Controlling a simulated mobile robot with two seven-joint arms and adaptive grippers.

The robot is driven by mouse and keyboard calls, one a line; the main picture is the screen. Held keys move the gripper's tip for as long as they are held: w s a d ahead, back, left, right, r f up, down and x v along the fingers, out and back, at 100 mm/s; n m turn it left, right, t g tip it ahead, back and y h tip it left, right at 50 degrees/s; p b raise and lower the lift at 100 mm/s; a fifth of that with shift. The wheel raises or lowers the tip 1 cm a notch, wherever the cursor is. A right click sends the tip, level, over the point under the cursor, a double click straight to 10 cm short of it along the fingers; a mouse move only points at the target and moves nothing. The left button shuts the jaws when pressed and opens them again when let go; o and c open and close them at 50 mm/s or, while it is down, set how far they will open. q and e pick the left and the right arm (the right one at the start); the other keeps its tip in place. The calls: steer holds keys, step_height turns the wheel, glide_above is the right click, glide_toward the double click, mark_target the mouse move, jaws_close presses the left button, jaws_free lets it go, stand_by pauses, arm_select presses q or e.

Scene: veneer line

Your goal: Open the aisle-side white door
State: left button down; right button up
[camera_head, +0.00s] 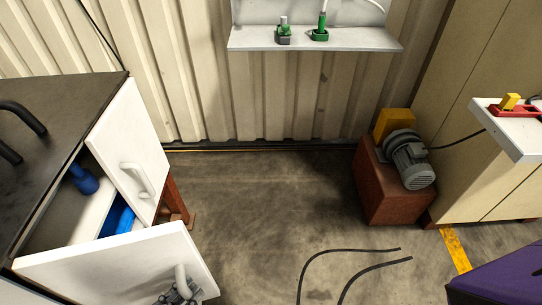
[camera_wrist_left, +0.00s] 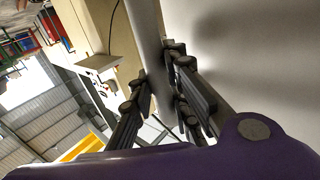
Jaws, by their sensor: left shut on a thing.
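The dark-topped cabinet (camera_head: 60,105) stands at the left with two white doors. The near white door (camera_head: 105,265) is swung out from the cabinet front, and the inside shows behind it. The far white door (camera_head: 128,135) has its own handle (camera_head: 138,180) and appears closed. My left gripper (camera_head: 181,290), at the bottom of the head view, is shut on the near door's handle (camera_head: 181,272). In the left wrist view my left gripper's fingers (camera_wrist_left: 160,95) close around the pale handle (camera_wrist_left: 147,35), beside the door face (camera_wrist_left: 255,60). My right gripper is out of view.
Blue items (camera_head: 84,179) lie inside the cabinet. A motor (camera_head: 408,160) sits on a rust-red block (camera_head: 395,195) at the right. A wall shelf (camera_head: 315,39) holds green-and-grey items. Black cables (camera_head: 350,250) lie on the floor, whose middle is otherwise clear.

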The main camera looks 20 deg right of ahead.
arm_select(q)
steer(key=s+a+m+g+h, duration=0.1)
steer(key=s+a+g, duration=0.3)
steer(key=s, duration=0.4)
steer(key=shift+s+a+m+h, duration=0.3)
steer(key=shift+s+m+h, duration=0.1)
steer(key=shift+m, duration=0.5)
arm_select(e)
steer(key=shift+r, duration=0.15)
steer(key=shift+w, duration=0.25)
arm_select(q)
steer(key=c, duration=1.7)
jaws_free()
steer(key=shift+o, duration=0.3)
steer(key=v, duration=1.2)
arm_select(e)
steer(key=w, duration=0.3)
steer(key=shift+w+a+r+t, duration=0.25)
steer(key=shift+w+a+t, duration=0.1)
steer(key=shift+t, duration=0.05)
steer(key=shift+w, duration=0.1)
